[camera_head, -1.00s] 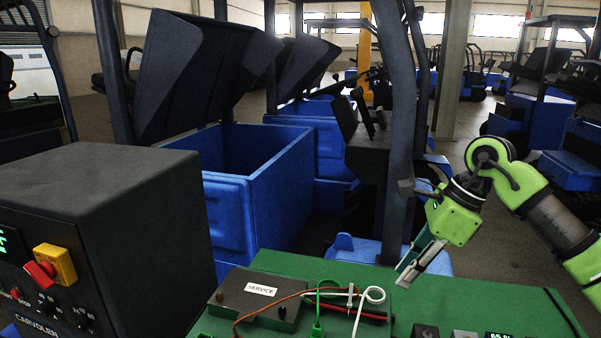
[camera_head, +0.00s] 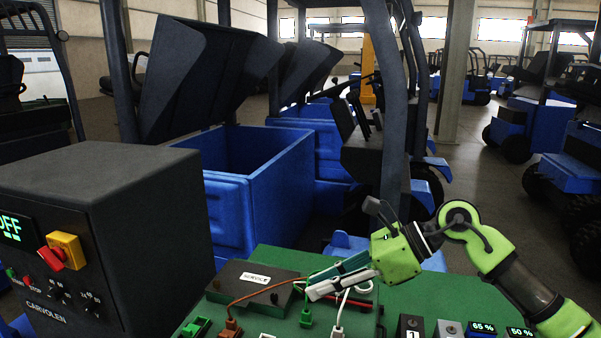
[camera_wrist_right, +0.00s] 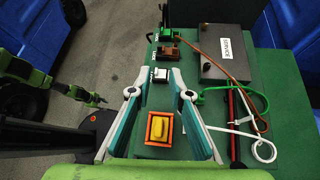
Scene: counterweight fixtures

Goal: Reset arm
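My right gripper (camera_head: 312,289) reaches in from the right, low over the green bench beside the SERVICE box. In the right wrist view its two fingers (camera_wrist_right: 161,82) are spread with a gap and nothing between them. A yellow knob in an orange square frame (camera_wrist_right: 159,128) shows between the finger bases. At the left of that view is part of a green arm with a dark gripper (camera_wrist_right: 88,96), apparently my left one; its fingers are too small to judge. The left gripper is not seen in the head view.
The green bench (camera_head: 420,290) carries the SERVICE box (camera_head: 250,290), brown, green and white cables with connectors, and percent displays (camera_head: 482,328). A dark charger cabinet (camera_head: 130,200) reads OFF and has a red-yellow switch (camera_head: 60,252). A blue vehicle with an open compartment (camera_head: 270,190) stands behind.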

